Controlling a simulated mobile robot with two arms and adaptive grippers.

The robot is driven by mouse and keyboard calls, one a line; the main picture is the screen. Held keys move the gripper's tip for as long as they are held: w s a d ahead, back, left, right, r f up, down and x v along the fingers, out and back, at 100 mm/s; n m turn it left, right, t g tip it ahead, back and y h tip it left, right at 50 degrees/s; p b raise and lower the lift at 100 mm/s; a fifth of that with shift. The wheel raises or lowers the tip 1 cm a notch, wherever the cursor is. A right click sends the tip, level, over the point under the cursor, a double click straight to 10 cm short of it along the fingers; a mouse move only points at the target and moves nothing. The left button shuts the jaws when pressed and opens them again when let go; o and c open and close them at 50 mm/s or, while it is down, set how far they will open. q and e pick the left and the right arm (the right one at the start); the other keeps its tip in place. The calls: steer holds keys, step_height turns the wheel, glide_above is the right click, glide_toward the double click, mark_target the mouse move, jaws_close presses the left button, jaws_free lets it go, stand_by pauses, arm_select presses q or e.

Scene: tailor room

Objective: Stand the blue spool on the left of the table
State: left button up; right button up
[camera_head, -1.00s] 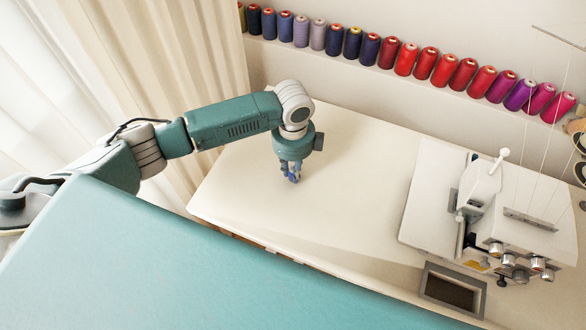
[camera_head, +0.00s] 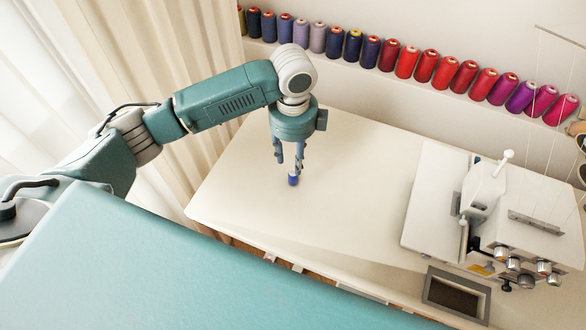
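The small blue spool (camera_head: 293,180) stands upright on the left part of the white table (camera_head: 350,210). My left gripper (camera_head: 290,165) is directly above it, pointing down. Its fingers are spread apart and the spool shows below their tips, apart from them as far as I can see. My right gripper is not in view.
A white sewing machine (camera_head: 485,200) stands on the right of the table. A row of coloured thread spools (camera_head: 400,60) lines a ledge along the back wall. A curtain (camera_head: 170,60) hangs at the left. The table's middle is clear.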

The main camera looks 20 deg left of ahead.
arm_select(q)
steer(key=shift+r, duration=2.05)
